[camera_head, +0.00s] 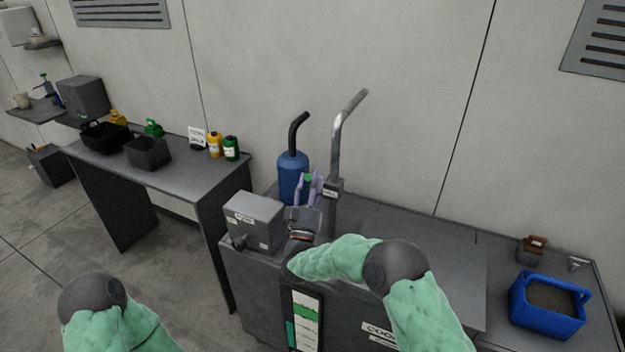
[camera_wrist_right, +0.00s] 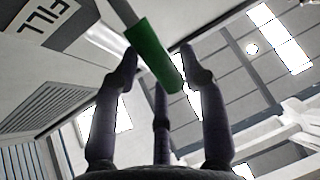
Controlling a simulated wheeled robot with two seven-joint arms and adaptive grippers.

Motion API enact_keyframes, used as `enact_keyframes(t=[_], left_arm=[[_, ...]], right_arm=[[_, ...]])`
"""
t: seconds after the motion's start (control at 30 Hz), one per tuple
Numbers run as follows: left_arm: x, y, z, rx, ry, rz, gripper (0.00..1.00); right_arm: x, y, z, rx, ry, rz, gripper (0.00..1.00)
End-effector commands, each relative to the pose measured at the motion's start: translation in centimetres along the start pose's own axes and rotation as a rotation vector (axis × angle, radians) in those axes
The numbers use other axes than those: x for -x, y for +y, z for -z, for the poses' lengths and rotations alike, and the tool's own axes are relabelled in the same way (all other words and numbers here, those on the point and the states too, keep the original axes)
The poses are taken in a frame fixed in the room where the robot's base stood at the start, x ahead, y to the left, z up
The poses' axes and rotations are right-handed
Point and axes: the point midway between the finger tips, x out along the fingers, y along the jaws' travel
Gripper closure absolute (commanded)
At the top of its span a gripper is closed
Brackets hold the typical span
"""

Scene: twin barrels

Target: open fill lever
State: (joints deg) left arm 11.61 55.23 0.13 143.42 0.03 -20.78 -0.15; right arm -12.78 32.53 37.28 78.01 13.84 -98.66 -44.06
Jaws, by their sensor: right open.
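The fill lever shows in the right wrist view as a green grip (camera_wrist_right: 153,55) on a thin pale rod. In the head view only a small green bit of the lever (camera_head: 309,177) shows, in front of the grey standpipe (camera_head: 338,150). My right gripper (camera_head: 309,187) is at the lever, with its purple fingers raised. In the wrist view the right gripper (camera_wrist_right: 158,64) is open, with fingers on both sides of the green grip and a third finger below it. I cannot tell if any finger touches the grip. My left gripper is out of view.
A blue cylinder (camera_head: 293,178) with a black bent pipe and a grey box (camera_head: 254,222) stand close to the right gripper. A blue bin (camera_head: 547,308) sits on the counter's right. A side table (camera_head: 178,178) holds bins and bottles. A FILL sign (camera_wrist_right: 45,16) shows in the wrist view.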

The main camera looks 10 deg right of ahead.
Motion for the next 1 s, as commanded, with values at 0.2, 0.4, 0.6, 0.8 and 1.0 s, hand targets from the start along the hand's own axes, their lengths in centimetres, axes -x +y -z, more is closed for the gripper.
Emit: enact_keyframes(t=[0.2,0.4,0.6,0.8,1.0], left_arm=[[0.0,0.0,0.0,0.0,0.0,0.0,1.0],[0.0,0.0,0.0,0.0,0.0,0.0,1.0],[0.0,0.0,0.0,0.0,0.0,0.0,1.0],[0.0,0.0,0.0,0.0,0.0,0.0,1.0],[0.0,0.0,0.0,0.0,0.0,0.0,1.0]], right_arm=[[4.2,-0.1,-0.1,0.0,-0.003,0.005,0.57],[8.0,-0.1,0.0,0.0,-0.002,0.004,0.57],[10.2,0.0,-0.1,0.0,-0.002,0.001,0.57],[10.9,0.0,-0.1,0.0,-0.002,0.002,0.57],[10.9,0.0,-0.1,0.0,-0.001,0.001,0.57]])
